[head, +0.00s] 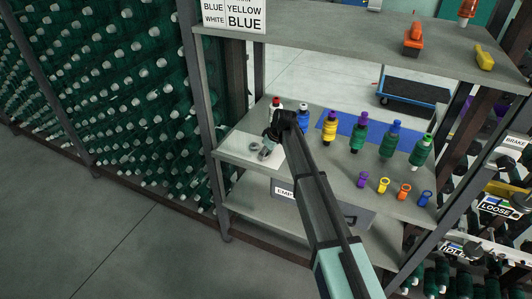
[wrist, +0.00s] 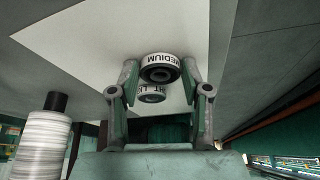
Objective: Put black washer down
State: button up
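The black washer (wrist: 160,74) shows in the wrist view as a dark ring with a white band reading MEDIUM. It sits between the fingertips of my gripper (wrist: 159,80), which look closed in on both its sides. A smaller grey ring with a band reading LIGHT (wrist: 151,97) shows just below it in that view. A white sheet (wrist: 85,45) lies behind both. In the head view my gripper (head: 268,143) is over the left end of the shelf, by the white sheet (head: 234,146). The black washer cannot be made out there. Its height above the sheet is unclear.
Bobbins with green (head: 358,137) and yellow (head: 328,131) thread stand right of my arm on a blue mat. Small coloured rings (head: 383,184) lie along the front edge. A white bobbin (wrist: 41,140) stands left in the wrist view. A shelf post (head: 200,90) rises at the left.

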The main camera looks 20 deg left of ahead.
jog(key=shift+o, duration=0.7)
jog(key=shift+r, duration=0.25)
jog(key=b+v, duration=0.2)
jog(key=v, duration=1)
